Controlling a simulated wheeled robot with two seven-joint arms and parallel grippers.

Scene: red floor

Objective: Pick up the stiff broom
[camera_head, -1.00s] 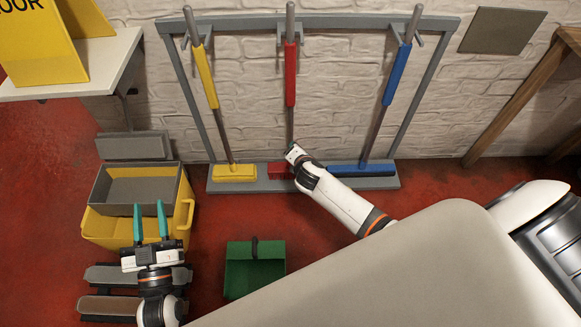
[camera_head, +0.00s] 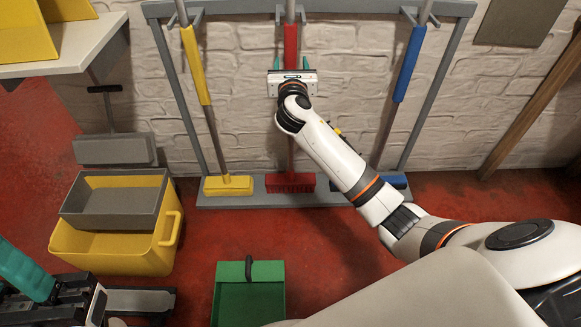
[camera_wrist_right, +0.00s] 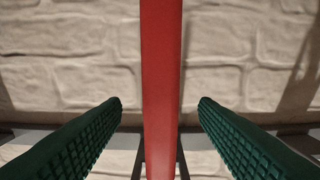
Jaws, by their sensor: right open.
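The red broom (camera_head: 289,182) stands upright in the middle of the grey rack, its bristled red head at the rack's base and its red grip higher up. My right gripper (camera_head: 291,64) is open in front of the red grip. In the right wrist view the red handle (camera_wrist_right: 160,60) runs between the two green fingers of the gripper (camera_wrist_right: 160,104), with a gap on each side. My left gripper (camera_head: 24,270) is partly in view at the lower left. One teal finger shows, and I cannot tell its opening.
A yellow-handled tool (camera_head: 229,185) and a blue-handled tool (camera_head: 409,65) hang on either side in the grey rack (camera_head: 172,100). A yellow bucket (camera_head: 120,253), a grey dustpan (camera_head: 115,149) and a green dustpan (camera_head: 248,296) stand on the red floor.

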